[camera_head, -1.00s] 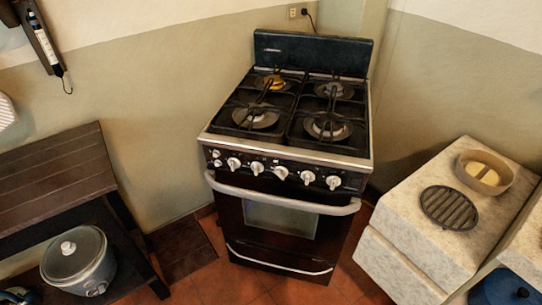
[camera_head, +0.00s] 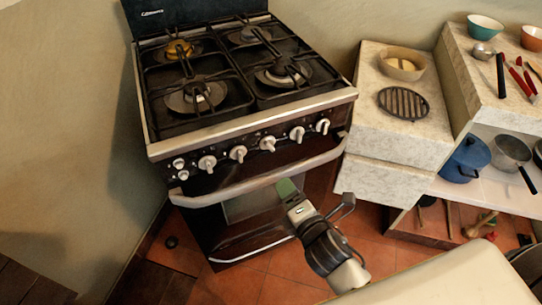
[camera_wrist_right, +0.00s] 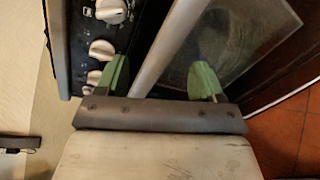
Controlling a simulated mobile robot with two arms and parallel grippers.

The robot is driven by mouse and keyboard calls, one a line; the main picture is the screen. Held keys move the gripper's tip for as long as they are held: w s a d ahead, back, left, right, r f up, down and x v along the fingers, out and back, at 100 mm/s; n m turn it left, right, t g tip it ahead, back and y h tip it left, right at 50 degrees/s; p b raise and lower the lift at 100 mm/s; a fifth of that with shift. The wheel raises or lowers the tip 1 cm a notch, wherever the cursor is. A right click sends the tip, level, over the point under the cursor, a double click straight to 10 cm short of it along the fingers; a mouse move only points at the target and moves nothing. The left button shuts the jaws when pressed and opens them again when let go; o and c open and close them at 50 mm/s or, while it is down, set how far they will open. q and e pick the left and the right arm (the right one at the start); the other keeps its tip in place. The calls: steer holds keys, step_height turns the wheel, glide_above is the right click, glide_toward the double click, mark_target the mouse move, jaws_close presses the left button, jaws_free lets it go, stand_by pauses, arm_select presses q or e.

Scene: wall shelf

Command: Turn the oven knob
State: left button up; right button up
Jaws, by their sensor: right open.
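The oven (camera_head: 240,110) has a row of white knobs on its dark front panel, such as a middle knob (camera_head: 267,143) and the rightmost knob (camera_head: 322,126). Below them runs the pale door handle (camera_head: 260,180). My right gripper (camera_head: 289,188) is in front of the oven door, below the knobs. In the right wrist view my right gripper (camera_wrist_right: 161,78) is open, its two green fingers apart. The handle (camera_wrist_right: 170,45) shows between them; I cannot tell how close it is. A knob (camera_wrist_right: 102,50) shows left of the left finger, not gripped. My left gripper is not in view.
A stone counter (camera_head: 370,135) with a round grill (camera_head: 403,103) and a bowl (camera_head: 401,66) stands right of the oven. Further right are a blue pot (camera_head: 463,160) and a pan (camera_head: 511,152). A plain wall (camera_head: 60,130) is at the left.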

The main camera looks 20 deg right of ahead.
steer(key=n+t, duration=0.2)
glide_toward(271, 148)
steer(key=w, duration=0.6)
steer(key=w+a, duration=0.1)
steer(key=w, duration=0.2)
steer(key=shift+w+r, duration=0.1)
steer(key=shift+w, duration=0.2)
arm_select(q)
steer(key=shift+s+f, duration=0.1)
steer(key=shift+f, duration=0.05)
arm_select(e)
steer(key=c, duration=0.9)
